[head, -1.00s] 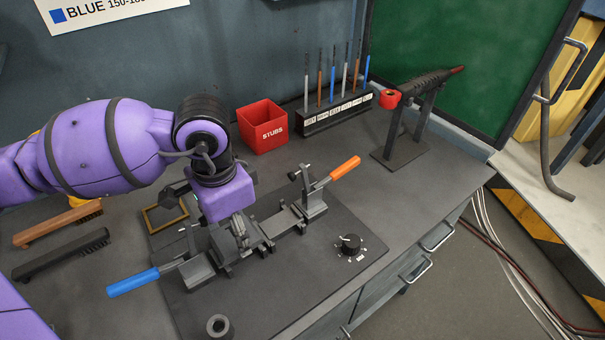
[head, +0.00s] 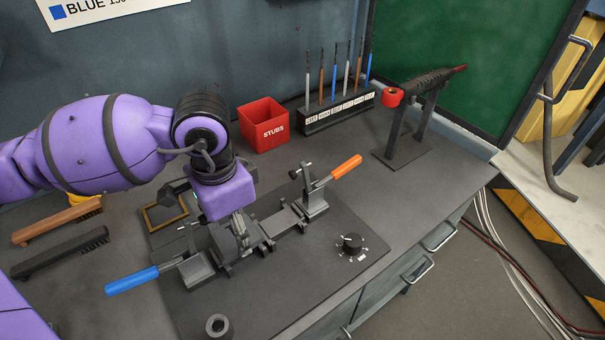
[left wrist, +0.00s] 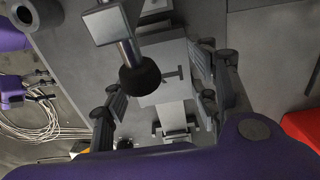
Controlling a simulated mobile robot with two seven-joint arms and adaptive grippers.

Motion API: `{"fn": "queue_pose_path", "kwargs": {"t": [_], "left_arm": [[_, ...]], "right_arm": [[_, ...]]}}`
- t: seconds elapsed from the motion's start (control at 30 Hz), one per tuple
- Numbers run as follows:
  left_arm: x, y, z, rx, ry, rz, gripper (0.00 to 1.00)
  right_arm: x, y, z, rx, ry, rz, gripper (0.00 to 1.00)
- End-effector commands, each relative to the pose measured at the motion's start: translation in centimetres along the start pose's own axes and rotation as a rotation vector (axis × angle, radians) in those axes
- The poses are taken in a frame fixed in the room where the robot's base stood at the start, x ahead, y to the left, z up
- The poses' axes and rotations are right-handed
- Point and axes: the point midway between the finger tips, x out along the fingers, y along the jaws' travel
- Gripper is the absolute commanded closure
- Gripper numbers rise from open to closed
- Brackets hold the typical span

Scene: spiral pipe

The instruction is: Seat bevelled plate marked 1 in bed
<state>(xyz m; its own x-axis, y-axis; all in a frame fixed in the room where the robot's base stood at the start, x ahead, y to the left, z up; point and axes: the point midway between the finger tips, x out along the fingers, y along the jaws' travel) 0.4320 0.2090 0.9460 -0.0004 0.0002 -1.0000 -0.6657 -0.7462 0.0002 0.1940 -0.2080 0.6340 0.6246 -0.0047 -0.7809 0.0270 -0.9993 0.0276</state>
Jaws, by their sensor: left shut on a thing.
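The bevelled plate (left wrist: 173,84) is a grey block with a dark mark like a 1, between my left gripper's fingers (left wrist: 160,88) in the left wrist view. In the head view my left gripper (head: 241,238) points down over the grey fixture, shut on the plate, which the hand largely hides. The bed (head: 265,243) lies along the fixture between two clamps. I cannot tell whether the plate touches the bed. A clamp's black rubber tip (left wrist: 140,76) hangs in front of the plate in the left wrist view. My right gripper is out of view.
A blue-handled clamp (head: 133,280) stands left of the hand, an orange-handled clamp (head: 316,198) to its right. A red STUBS bin (head: 264,126) and a pen rack (head: 337,113) stand behind.

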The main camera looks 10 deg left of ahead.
Motion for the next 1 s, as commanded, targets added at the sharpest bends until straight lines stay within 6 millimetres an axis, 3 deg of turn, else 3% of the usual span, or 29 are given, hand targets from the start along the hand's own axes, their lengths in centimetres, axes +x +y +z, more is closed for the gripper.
{"fn": "queue_pose_path", "kwargs": {"t": [1.0], "left_arm": [[-0.16,-0.07,-0.03,0.000,0.002,-0.002,1.00]], "right_arm": [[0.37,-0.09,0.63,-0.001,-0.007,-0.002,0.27]]}}
